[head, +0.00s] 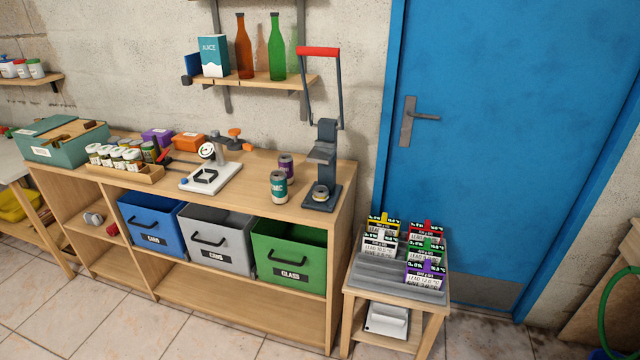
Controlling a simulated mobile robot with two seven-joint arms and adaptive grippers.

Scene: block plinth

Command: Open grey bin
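The grey bin (214,240) stands in the upper compartment of the wooden shelf unit, between a blue bin (151,226) and a green bin (289,257). It has a dark handle and a label on its front that seems to read "CANS". Its top sits under the worktop, and its inside shows only as a narrow part behind the front. Neither of my grippers shows in the head view.
The worktop (238,180) carries a can press (322,165), two cans, a white scale and a tray of jars. A small table (398,283) with labelled tags stands at the right, before a blue door (480,130). Tiled floor lies clear in front.

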